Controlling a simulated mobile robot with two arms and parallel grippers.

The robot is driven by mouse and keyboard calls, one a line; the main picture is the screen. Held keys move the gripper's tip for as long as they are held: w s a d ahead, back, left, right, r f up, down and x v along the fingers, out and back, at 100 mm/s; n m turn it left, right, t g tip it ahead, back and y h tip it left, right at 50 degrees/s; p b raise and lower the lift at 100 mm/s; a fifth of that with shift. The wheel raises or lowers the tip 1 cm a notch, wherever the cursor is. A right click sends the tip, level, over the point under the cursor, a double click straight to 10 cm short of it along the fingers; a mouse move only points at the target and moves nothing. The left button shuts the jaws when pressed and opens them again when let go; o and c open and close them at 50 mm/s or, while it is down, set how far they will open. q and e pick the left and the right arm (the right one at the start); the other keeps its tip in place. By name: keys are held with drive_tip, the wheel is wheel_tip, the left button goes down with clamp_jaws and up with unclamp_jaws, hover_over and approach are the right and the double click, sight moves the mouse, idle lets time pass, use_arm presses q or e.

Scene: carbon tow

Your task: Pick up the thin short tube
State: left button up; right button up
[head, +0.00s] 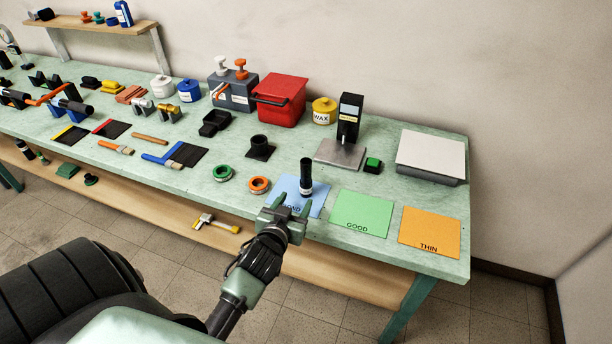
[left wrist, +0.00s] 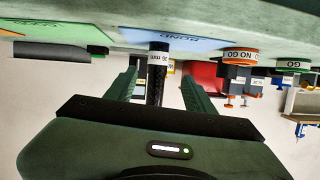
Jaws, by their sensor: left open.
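A short, thin black tube (head: 306,174) with a white label band stands upright on the blue card marked BOND (head: 288,190). In the left wrist view, which is upside down, the tube (left wrist: 157,85) lines up between my two fingers. The fingers appear apart from the tube. My right gripper is not in view.
A green card marked GOOD (head: 361,214) and an orange card marked THIN (head: 430,233) lie to the right. Green (head: 223,173) and orange (head: 259,184) rings lie to the left. A black holder (head: 259,148) and a gauge stand (head: 345,135) are behind.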

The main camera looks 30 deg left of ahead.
sight(303, 172)
use_arm(q)
drive_tip(key=w+r+t, duration=0.1)
drive_tip(key=w+a+r+t, duration=0.1)
drive_tip(key=w, duration=0.1)
drive_tip(key=w+r+t, duration=0.1)
drive_tip(key=r, duration=0.1)
drive_tip(key=shift+w+a+t, duration=0.35)
drive_tip(key=shift+w+t, duration=0.05)
drive_tip(key=x, duration=0.2)
drive_tip(key=p+x, duration=0.1)
drive_tip(key=x, duration=0.2)
drive_tip(key=f+x, duration=0.1)
drive_tip(key=x, duration=0.1)
drive_tip(key=shift+w+p, duration=0.3)
drive_tip(key=shift+d+r, duration=0.1)
clamp_jaws()
